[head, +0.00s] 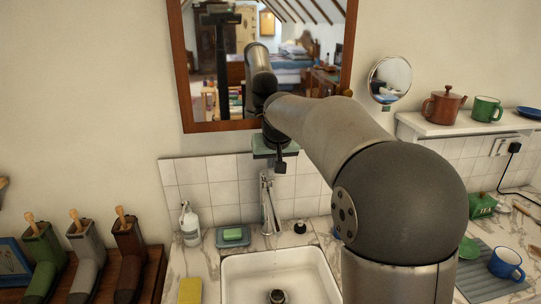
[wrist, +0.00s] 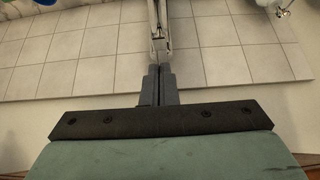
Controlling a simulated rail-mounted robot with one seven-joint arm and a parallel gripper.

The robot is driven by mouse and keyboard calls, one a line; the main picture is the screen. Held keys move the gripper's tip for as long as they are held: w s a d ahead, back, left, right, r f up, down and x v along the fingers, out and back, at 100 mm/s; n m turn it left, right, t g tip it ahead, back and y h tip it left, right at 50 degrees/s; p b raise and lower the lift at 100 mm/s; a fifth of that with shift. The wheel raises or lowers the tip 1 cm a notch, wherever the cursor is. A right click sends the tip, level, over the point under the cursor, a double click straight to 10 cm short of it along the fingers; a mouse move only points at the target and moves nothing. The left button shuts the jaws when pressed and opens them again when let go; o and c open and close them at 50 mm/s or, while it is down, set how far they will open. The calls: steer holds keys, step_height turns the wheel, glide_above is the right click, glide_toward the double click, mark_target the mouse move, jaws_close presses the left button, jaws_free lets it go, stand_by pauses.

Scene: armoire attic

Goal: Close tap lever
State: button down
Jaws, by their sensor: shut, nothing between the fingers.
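The chrome tap (head: 268,207) stands at the back edge of the white sink (head: 232,270), in front of the tiled wall. Its slim lever is at the top; its exact angle is hard to tell. My gripper (head: 280,168) is above the tap in the head view, pointing down, with its fingers together. In the wrist view, the closed fingertips of my gripper (wrist: 159,68) point at the tap (wrist: 160,28), which shows at the top middle. The fingertips overlap the near end of the tap in that view; I cannot tell whether they touch it.
A soap dispenser (head: 190,226) and green soap (head: 233,235) on a dish stand left of the tap. A yellow sponge (head: 190,290) lies nearer. A framed mirror (head: 183,60) hangs behind my arm.

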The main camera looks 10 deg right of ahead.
mark_target(269, 177)
steer(key=p+x, duration=0.1)
steer(key=x, duration=0.4)
steer(key=shift+w+f, duration=0.15)
steer(key=shift+f, duration=0.1)
